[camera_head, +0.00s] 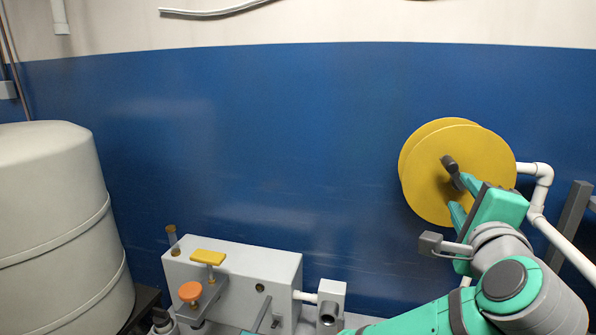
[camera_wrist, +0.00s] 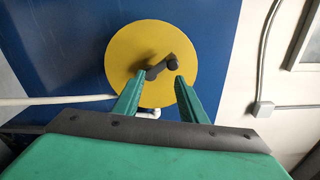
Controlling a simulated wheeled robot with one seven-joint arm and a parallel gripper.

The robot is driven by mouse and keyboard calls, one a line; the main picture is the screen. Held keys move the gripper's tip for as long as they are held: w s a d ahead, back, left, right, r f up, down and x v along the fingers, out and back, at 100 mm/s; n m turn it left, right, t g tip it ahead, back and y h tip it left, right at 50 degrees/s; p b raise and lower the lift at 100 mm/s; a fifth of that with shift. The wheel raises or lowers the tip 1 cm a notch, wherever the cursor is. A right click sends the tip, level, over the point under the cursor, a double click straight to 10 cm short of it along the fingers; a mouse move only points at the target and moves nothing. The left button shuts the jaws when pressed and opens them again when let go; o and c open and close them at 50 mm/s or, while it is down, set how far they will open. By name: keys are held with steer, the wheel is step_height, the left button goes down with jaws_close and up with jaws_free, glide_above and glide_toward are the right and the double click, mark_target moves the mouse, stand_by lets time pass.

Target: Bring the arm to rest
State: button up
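My gripper (camera_head: 464,195) is at the right of the head view, in front of a yellow disc (camera_head: 430,178) on the blue wall. In the wrist view my gripper (camera_wrist: 158,86) has its two green fingers apart, with nothing seen between them. A dark crank handle (camera_wrist: 160,69) sits on the face of the yellow disc (camera_wrist: 130,50), just beyond the fingertips. The handle also shows in the head view (camera_head: 449,163), close to the fingers. I cannot tell whether a finger touches it.
A grey box (camera_head: 270,265) with an orange knob (camera_head: 190,291) and a yellow handle (camera_head: 208,257) stands low in the middle. A large pale tank (camera_head: 50,210) fills the left. White pipe (camera_head: 563,240) runs beside the disc at right. The wall (camera_head: 280,140) between is bare.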

step_height(320, 180, down, 12)
steer(key=w+a+n+g+h, duration=0.1)
steer(key=w+n+h, duration=0.1)
steer(key=w+n, duration=0.15)
steer(key=s+a+f+n+y, duration=0.15)
steer(key=a+f+n, duration=0.25)
steer(key=f, duration=0.5)
steer(key=s+a+f+n, duration=0.3)
steer(key=a+f+n, duration=0.1)
steer(key=f, duration=0.5)
steer(key=s+a+f+n+y, duration=0.1)
steer(key=s+a+f+n, duration=0.25)
steer(key=f, duration=0.55)
steer(key=s+a+f+n+y, duration=0.2)
steer(key=s+a+f+n, duration=0.2)
steer(key=s+a+f, duration=0.3)
steer(key=s+a+f+n+y, duration=0.1)
steer(key=s+a, duration=0.5)
steer(key=s, duration=0.6)
steer(key=s+a+f+n+y, duration=0.2)
steer(key=s+a+f+n, duration=0.2)
steer(key=s, duration=0.9)
steer(key=a+f, duration=0.1)
steer(key=a, duration=0.1)
steer(key=shift+s+a, duration=0.2)
steer(key=shift+a, duration=0.2)
steer(key=shift+y, duration=0.25)
